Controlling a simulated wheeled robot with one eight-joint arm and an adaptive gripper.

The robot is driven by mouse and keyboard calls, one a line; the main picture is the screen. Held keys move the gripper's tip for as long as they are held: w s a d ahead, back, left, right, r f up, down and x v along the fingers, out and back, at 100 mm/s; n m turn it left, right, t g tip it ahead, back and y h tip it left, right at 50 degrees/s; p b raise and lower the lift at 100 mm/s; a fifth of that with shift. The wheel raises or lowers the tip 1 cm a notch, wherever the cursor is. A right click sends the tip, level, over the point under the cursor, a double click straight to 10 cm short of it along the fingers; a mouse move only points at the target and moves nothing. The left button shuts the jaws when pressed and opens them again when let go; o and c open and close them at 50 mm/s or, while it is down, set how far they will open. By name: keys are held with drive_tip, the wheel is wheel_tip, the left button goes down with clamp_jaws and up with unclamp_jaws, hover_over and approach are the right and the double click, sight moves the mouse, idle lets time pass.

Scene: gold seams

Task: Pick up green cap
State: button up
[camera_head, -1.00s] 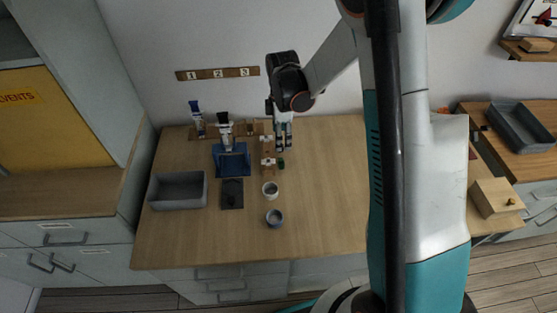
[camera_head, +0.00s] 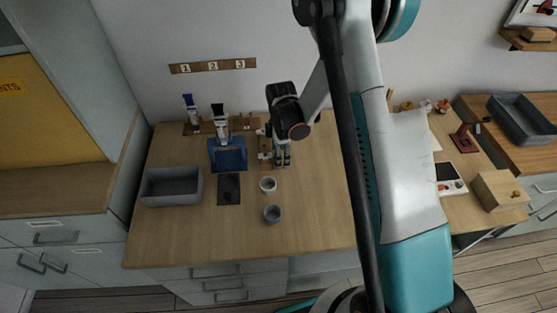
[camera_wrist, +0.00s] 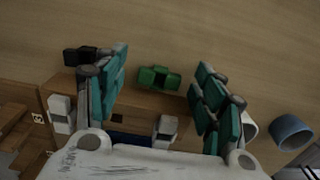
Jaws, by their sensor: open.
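The green cap (camera_wrist: 158,77) shows in the wrist view at the edge of a small wooden rack (camera_wrist: 150,103). My gripper (camera_wrist: 160,72) is open, with one teal-padded finger to the left of the cap and one to the right. Both fingers are apart from the cap in the picture. In the head view my gripper (camera_head: 282,160) is low over the table beside the rack (camera_head: 264,150) and hides the green cap.
A black cap (camera_wrist: 82,55) and a white cap (camera_wrist: 165,130) are close by on the rack. A white cup (camera_head: 268,184) and a grey-blue cup (camera_head: 272,213) stand in front. A grey bin (camera_head: 171,187) is at left.

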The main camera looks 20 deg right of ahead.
drive_tip(key=c, duration=0.8)
drive_tip(key=shift+r, duration=0.1)
